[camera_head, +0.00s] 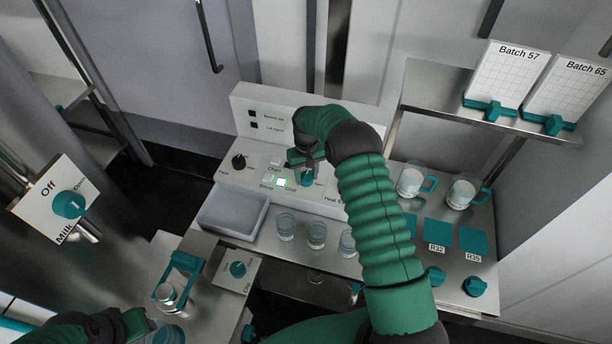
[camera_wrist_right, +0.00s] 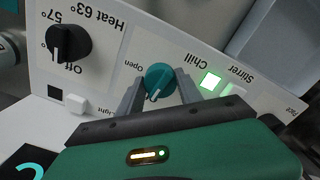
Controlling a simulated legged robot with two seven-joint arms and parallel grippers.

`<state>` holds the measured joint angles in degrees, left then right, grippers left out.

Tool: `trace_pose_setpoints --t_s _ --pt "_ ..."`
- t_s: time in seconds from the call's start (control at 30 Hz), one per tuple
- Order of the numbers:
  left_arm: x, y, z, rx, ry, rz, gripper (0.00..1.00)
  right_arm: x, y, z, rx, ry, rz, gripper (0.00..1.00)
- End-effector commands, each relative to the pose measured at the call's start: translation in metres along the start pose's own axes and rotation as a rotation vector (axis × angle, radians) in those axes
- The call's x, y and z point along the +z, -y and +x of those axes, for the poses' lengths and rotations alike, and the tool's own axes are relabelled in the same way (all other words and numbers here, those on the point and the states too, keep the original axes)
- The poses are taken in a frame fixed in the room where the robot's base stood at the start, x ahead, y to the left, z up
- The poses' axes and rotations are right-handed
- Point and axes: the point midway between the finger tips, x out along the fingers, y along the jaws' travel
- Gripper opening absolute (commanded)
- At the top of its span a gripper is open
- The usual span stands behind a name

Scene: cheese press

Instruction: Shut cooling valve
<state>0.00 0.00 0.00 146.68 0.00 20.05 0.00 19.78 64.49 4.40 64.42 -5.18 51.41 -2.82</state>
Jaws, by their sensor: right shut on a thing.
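The cooling valve is a small teal knob (camera_wrist_right: 158,80) with a white pointer line, on the white control panel. In the right wrist view it sits between the two grey fingers of my right gripper (camera_wrist_right: 160,92), which is shut on it. The word "Open" is printed beside the knob, and the pointer is turned away from that word. In the head view my right gripper (camera_head: 305,168) reaches down onto the panel (camera_head: 258,160) and partly hides the knob. My left gripper (camera_head: 122,326) is at the bottom left, away from the panel, its fingers unclear.
A lit green square (camera_wrist_right: 210,80) labelled Chill is next to the knob. A black heat dial (camera_wrist_right: 69,43) points towards Off. Several glass jars (camera_head: 317,235) stand in front of the panel. A Milk valve sign (camera_head: 48,190) is at left. Mugs (camera_head: 411,181) stand at right.

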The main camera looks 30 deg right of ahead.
Motion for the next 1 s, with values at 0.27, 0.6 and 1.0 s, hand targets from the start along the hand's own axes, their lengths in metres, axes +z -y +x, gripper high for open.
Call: trace_pose_setpoints --t_s 0.27,0.6,1.0 --pt "0.0003 0.0 0.0012 0.0 0.0 0.0 0.36 -0.0057 -0.0016 -0.0039 0.004 -0.018 -0.11 0.02" --pt "0.0003 0.0 0.0014 0.0 0.0 0.0 0.36 -0.0058 -0.0007 -0.0039 0.003 -0.018 -0.143 0.02" --pt "0.0003 0.0 0.0014 0.0 0.0 0.0 0.36 -0.0039 0.0001 -0.0027 0.001 -0.013 -0.143 0.63"
